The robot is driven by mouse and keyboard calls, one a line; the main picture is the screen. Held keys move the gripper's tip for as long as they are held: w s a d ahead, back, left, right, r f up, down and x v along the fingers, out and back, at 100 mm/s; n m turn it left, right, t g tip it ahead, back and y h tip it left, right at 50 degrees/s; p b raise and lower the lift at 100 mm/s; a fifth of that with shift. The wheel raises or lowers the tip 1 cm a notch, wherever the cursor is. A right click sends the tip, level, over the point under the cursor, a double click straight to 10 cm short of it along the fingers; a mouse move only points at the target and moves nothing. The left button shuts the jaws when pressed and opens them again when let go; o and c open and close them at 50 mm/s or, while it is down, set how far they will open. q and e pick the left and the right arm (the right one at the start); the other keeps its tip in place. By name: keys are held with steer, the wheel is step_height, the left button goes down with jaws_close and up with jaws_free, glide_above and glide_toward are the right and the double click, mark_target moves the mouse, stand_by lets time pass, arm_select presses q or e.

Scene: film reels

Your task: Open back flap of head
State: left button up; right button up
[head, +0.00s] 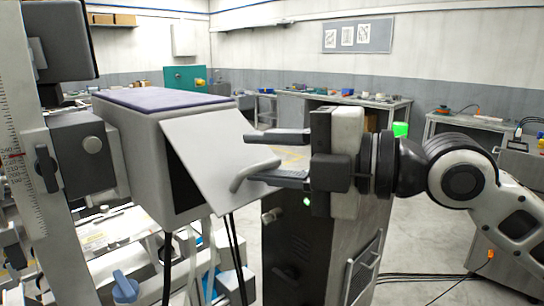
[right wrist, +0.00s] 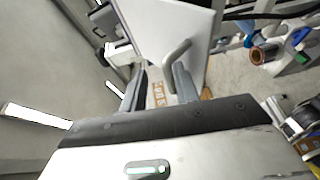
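The head is a grey box (head: 150,150) with a purple top, at the left centre of the head view. Its back flap (head: 210,150) is a pale grey plate standing out at a slant from the box, with a dark gap beneath it. A bent grey handle (head: 254,174) sits on the flap's outer face; it also shows in the right wrist view (right wrist: 176,52). My right gripper (head: 262,157) is open, its two fingers pointing left at the flap. The lower finger is close to the handle; I cannot tell whether they touch. My left gripper is not in view.
A graduated column (head: 22,160) with a clamp block (head: 88,155) stands left of the head. A dark grey cabinet (head: 290,245) stands below my right gripper. Workbenches (head: 345,105) line the back wall. Open floor (head: 425,225) lies to the right.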

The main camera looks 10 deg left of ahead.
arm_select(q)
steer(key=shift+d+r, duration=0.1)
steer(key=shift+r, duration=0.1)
arm_select(e)
steer(key=shift+s+d, duration=0.1)
steer(key=shift+d, duration=0.05)
steer(key=shift+f, duration=0.1)
